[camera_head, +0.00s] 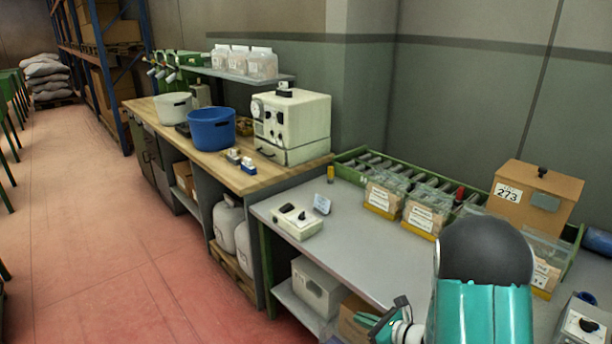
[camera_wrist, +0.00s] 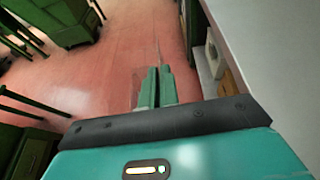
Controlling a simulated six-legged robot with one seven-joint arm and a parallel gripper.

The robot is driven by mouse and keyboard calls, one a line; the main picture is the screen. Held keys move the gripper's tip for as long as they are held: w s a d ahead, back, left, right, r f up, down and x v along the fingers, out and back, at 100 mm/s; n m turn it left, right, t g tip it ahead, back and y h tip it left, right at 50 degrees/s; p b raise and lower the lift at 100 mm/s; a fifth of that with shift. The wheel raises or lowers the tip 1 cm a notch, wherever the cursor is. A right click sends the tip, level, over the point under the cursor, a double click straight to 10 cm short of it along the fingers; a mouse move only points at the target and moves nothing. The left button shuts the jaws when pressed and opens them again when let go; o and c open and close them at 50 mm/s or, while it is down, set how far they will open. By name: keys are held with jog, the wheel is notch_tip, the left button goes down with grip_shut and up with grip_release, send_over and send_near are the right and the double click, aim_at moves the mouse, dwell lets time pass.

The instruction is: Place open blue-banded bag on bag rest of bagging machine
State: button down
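My gripper (camera_wrist: 158,88) points out over the red floor beside the grey table. Its two green fingers are close together, with a faint clear film beside and beyond them that looks like a thin bag (camera_wrist: 137,88) seen nearly edge-on. No blue band can be made out on it. In the head view my gripper (camera_head: 372,326) is low at the table's front edge, and no bag shows there. I cannot tell for sure which device is the bagging machine; a white unit with a black knob (camera_head: 583,322) is cut off at the bottom right.
The grey table (camera_head: 350,240) has free room in its middle. A white box with knobs (camera_head: 297,221) stands at its left. Clear labelled bags (camera_head: 425,216) and a cardboard box (camera_head: 535,192) stand along the back by a roller track (camera_head: 372,161). A blue tub (camera_head: 211,129) is on the wooden bench.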

jog(key=shift+a+m+t+h, duration=0.1)
jog(key=shift+m+t+h, duration=0.4)
jog(key=shift+m+h, duration=0.1)
jog(key=shift+s+d+f+m+t+h, duration=0.15)
jog(key=shift+m+t+h, duration=0.1)
jog(key=shift+m+h, duration=0.25)
jog(key=shift+s+d+r+m+t+h, duration=0.15)
jog(key=shift+m+t+h, duration=0.1)
jog(key=shift+m+h, duration=0.2)
jog(key=shift+w, duration=0.1)
notch_tip(320, 180, up, 12)
jog(key=w+m+t+h, duration=0.1)
jog(key=w+m+h, duration=0.1)
jog(key=shift+h, duration=0.35)
jog(key=shift+w+d+m, duration=0.15)
jog(key=shift+m, duration=0.1)
